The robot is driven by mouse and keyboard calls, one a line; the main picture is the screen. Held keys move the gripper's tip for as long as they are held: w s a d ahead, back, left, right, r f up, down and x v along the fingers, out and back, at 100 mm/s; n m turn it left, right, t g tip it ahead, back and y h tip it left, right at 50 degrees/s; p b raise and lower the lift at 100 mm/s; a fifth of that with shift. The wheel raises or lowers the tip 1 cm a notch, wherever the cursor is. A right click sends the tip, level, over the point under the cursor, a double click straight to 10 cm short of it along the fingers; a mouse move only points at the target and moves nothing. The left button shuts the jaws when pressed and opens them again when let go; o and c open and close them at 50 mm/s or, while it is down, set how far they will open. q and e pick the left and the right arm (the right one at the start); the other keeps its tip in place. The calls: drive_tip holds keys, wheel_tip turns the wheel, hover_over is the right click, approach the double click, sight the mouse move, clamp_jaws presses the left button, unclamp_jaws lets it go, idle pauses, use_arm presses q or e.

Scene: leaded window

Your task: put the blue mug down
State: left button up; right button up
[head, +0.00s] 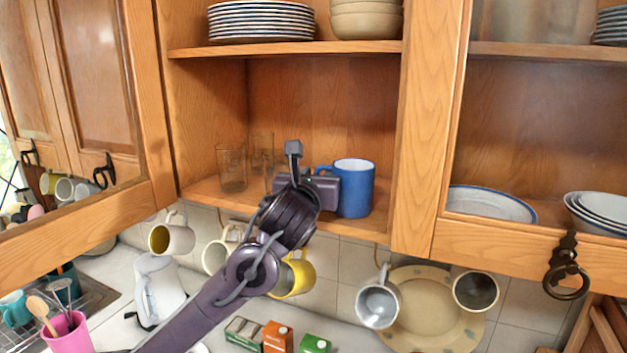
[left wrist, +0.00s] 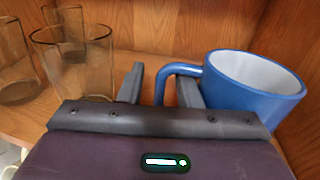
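The blue mug (head: 355,188), white inside, stands upright on the lower cupboard shelf (head: 205,192), near the right side of the opening. In the left wrist view the mug (left wrist: 245,100) is at the right, its handle (left wrist: 165,80) pointing left. My left gripper (head: 320,184) is at the handle, to the left of the mug. In the wrist view its fingers (left wrist: 162,72) are apart. The handle's outer bar lies between them, with a visible gap to the left finger. The right finger appears within the handle loop. The mug's base is hidden in the wrist view. My right gripper is not in view.
Clear glasses (head: 232,168) stand left of the gripper on the same shelf. Plates (head: 262,22) and bowls (head: 366,20) are on the shelf above. Several mugs hang below the cupboard, among them a grey one (head: 378,303). An open door (head: 90,110) is at the left.

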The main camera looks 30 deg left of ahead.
use_arm(q)
drive_tip(key=shift+s+d+b, duration=0.1)
drive_tip(key=shift+s+b, duration=0.15)
drive_tip(key=shift+b, duration=0.15)
drive_tip(key=b+v, duration=0.2)
drive_tip(key=v, duration=0.3)
drive_tip(key=shift+f+b, duration=0.15)
drive_tip(key=shift+b, duration=0.2)
drive_tip(key=b+v, duration=0.1)
drive_tip(key=v, duration=0.5)
drive_tip(key=shift+s+r, duration=0.25)
